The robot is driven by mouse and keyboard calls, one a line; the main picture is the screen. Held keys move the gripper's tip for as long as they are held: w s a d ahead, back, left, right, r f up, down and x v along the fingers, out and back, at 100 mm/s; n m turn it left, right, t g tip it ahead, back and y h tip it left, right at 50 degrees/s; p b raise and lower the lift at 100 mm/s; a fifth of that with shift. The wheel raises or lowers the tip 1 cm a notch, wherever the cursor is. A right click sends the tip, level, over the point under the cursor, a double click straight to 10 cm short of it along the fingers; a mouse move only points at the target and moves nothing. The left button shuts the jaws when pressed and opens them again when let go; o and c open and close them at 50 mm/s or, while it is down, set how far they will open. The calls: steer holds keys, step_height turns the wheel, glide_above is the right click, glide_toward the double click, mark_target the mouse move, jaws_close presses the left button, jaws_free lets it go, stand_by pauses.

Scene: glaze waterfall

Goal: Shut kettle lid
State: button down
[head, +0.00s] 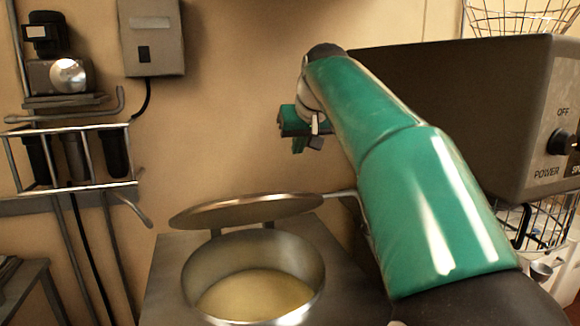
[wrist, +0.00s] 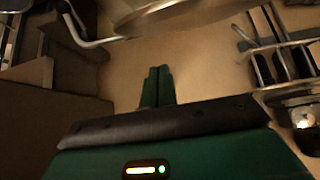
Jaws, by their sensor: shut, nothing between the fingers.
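The kettle (head: 199,268) is a round metal pot set in a steel top, with a pale yellowish inside. Its lid (head: 247,211) is a flat metal disc raised above the opening at the back, tilted and apart from the rim. A thin handle bar (head: 340,193) runs from the lid's right side and passes behind my arm. My gripper (head: 299,147) is above and behind the lid, clear of it. In the wrist view my gripper's green fingers (wrist: 157,78) are together and empty. The lid's edge (wrist: 185,14) crosses the top of that view.
A dark control box with a power knob (head: 562,142) stands at the right, behind my arm. A wall rack (head: 70,160) and a grey switch box (head: 152,38) are at the left. Wire baskets (head: 524,18) are at the far right. Open air lies left of my gripper.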

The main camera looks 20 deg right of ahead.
steer(key=x, duration=0.9)
steer(key=shift+w+d+f, duration=0.1)
steer(key=shift+f, duration=0.2)
steer(key=shift+s+f, duration=1)
steer(key=shift+s, duration=0.1)
steer(key=shift+f, duration=0.5)
steer(key=shift+s, duration=0.15)
steer(key=shift+f, duration=0.2)
